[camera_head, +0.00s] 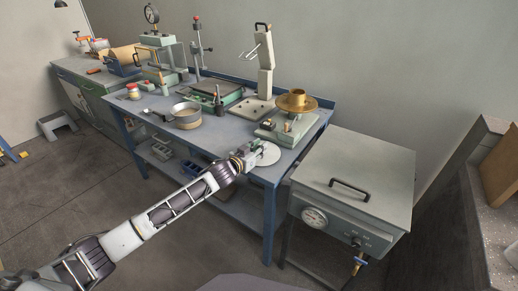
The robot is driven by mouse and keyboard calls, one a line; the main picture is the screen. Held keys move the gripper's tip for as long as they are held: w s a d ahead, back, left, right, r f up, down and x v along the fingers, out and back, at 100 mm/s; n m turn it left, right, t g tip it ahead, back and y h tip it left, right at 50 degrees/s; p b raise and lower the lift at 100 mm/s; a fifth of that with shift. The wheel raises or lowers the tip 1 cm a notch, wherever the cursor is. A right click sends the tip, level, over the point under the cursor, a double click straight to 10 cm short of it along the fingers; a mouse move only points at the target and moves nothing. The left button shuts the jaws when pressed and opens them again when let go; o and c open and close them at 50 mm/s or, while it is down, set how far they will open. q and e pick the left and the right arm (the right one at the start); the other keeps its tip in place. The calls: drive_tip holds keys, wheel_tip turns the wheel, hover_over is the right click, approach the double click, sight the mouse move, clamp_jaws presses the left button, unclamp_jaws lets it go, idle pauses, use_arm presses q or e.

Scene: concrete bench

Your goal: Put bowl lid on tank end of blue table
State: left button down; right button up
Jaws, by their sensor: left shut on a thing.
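The bowl lid (269,154), a pale flat disc, is at the right end of the blue table (222,146), the end nearest the grey-green tank (355,179). My left gripper (255,148) reaches in from the lower left and is shut on the lid's left side. The lid is over the tabletop near its front edge. I cannot tell whether it touches the surface. The gripper hides part of the lid's left side. My right gripper is not in view.
A scale with a brass pan (296,102) stands just behind the lid. A metal pan (186,116) is left of the gripper. A tall pale press-like device (264,62) stands at the back. The tank's top has a black handle (349,189).

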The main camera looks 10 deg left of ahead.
use_arm(q)
drive_tip(key=c, duration=1.7)
unclamp_jaws()
drive_tip(key=shift+f, duration=0.15)
drive_tip(key=o, duration=0.5)
drive_tip(key=shift+c, duration=0.2)
drive_tip(key=shift+s, duration=0.1)
